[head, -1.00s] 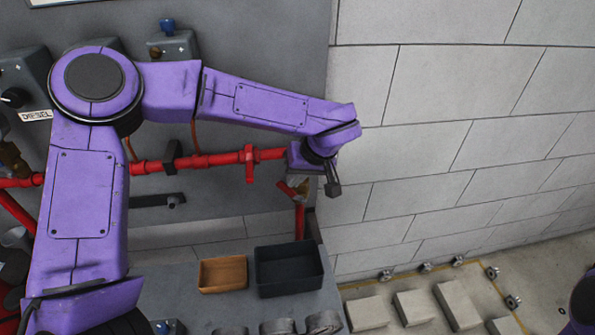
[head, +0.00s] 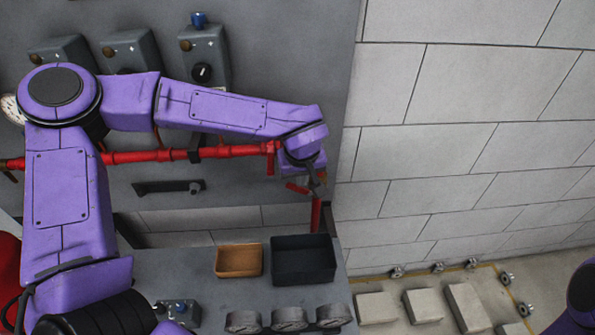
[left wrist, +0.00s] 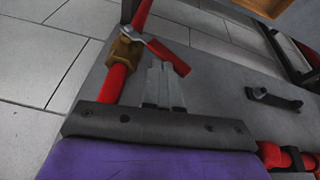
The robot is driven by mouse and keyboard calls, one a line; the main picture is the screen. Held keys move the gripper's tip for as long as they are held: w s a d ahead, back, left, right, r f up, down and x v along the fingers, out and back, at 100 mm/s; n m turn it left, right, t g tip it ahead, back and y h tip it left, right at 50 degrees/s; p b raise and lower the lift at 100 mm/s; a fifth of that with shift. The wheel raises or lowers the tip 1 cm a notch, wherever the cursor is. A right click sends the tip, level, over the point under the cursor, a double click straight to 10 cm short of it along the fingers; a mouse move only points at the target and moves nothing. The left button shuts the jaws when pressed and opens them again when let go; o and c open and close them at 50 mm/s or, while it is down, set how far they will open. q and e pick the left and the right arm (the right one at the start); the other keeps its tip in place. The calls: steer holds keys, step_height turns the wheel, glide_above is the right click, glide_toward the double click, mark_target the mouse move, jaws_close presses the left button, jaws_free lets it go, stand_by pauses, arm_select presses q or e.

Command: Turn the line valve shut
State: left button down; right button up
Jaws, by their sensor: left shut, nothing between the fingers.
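The line valve is on the red pipe at the right of the grey panel. In the left wrist view its brass body (left wrist: 124,50) sits on the pipe, and its red lever (left wrist: 168,56) slants down to the right across the fingertips. In the head view the red lever (head: 297,187) shows just left of my left gripper (head: 318,184), which partly hides the valve body. My left gripper, also in the left wrist view (left wrist: 160,70), is shut and empty. Its tips are close to the lever; I cannot tell whether they touch. My right gripper is out of view.
A red pipe (head: 150,156) runs along the panel, with a black handle bar (head: 165,187) below it. A brown tray (head: 220,262) and a black tray (head: 276,272) stand on the grey shelf beneath. A block wall (head: 460,150) rises at the right. Grey blocks (head: 470,305) lie on the floor.

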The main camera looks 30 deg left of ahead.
arm_select(q)
steer(key=d+r+g+y+b, duration=0.15)
steer(key=d+r+b, duration=0.5)
steer(key=r, duration=0.65)
steer(key=a+f+m, duration=0.1)
steer(key=a+f, duration=0.5)
steer(key=f, duration=0.7)
steer(key=shift+f+y, duration=0.15)
steer(key=shift+y, duration=0.2)
